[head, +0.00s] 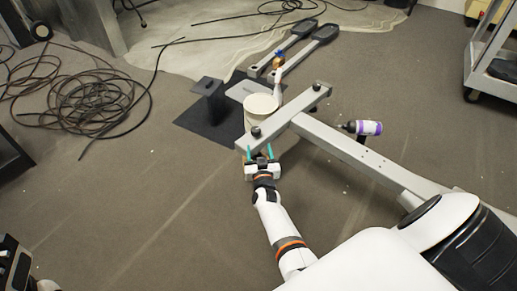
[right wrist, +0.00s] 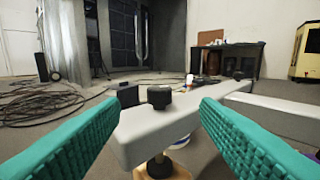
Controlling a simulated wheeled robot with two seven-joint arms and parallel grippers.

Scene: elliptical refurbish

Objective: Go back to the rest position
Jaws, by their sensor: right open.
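My right gripper (head: 260,153) is open, with its two teal fingers apart, at the near end of a grey metal crossbeam (head: 314,97). In the right wrist view the open fingers (right wrist: 158,115) frame the end of the crossbeam (right wrist: 135,135), which carries a black knob (right wrist: 159,97). Nothing is held between the fingers. From these views I cannot tell whether a finger touches the beam. My left gripper is not in view; only a black and white part, perhaps mine, shows in the head view's bottom left corner.
A long grey beam (head: 365,155) runs from the crossbeam toward the lower right. A white bucket (head: 261,108) and a purple-labelled bottle (head: 368,128) are close by. A black stand (head: 210,100), tangled cables (head: 85,100) and a wheeled cart (head: 490,85) stand around.

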